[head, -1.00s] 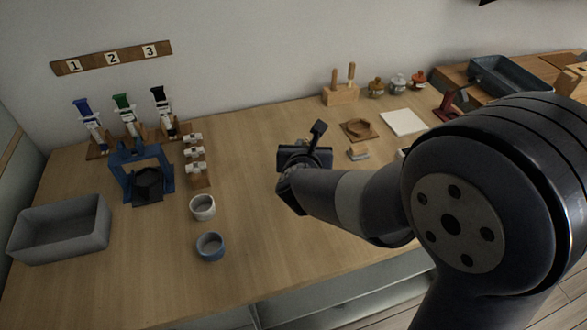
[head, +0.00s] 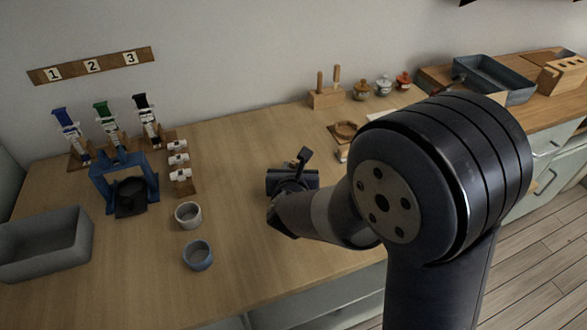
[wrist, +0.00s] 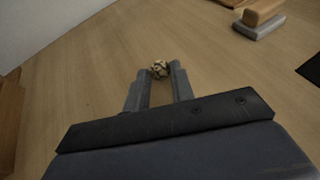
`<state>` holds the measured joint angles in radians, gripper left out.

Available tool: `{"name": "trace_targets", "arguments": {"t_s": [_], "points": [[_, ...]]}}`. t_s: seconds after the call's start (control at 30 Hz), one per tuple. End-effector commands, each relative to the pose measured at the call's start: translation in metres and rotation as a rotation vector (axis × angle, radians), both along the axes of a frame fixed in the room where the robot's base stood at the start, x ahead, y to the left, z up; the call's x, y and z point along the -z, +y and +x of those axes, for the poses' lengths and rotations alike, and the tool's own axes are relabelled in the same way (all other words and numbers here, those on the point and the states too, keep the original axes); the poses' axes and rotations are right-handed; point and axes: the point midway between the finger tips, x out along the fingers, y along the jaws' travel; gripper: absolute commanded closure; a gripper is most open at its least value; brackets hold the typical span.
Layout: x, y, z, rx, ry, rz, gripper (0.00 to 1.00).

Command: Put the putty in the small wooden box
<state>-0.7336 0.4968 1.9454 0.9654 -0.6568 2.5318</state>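A small mottled tan and dark lump (wrist: 159,70), which looks like the putty, sits between my fingertips in the wrist view. My gripper (wrist: 159,74) has its two grey fingers close on either side of the lump, which fills the gap at their tips. In the head view my gripper (head: 283,184) is over the middle of the table, and my arm hides what it holds. A low wooden open-topped piece (head: 346,131) is partly hidden behind my arm. I cannot tell whether it is the small wooden box.
A blue cup (head: 198,255), a white cup (head: 188,215) and a grey bin (head: 45,243) stand on the left of the table (head: 240,225). A wooden-topped block (wrist: 262,18) lies ahead right. A dark tray (head: 494,80) and slotted wooden block (head: 563,75) are far right.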

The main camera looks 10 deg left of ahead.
Motion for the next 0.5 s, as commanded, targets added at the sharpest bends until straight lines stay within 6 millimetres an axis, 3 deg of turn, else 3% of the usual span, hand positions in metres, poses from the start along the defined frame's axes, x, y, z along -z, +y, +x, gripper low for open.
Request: {"name": "trace_targets", "arguments": {"t_s": [0.2, 0.5], "points": [[-0.0004, 0.0000, 0.0001, 0.000, 0.000, 0.000, 0.59], [-0.0027, -0.0001, 0.0000, 0.000, 0.000, 0.000, 0.59]]}}
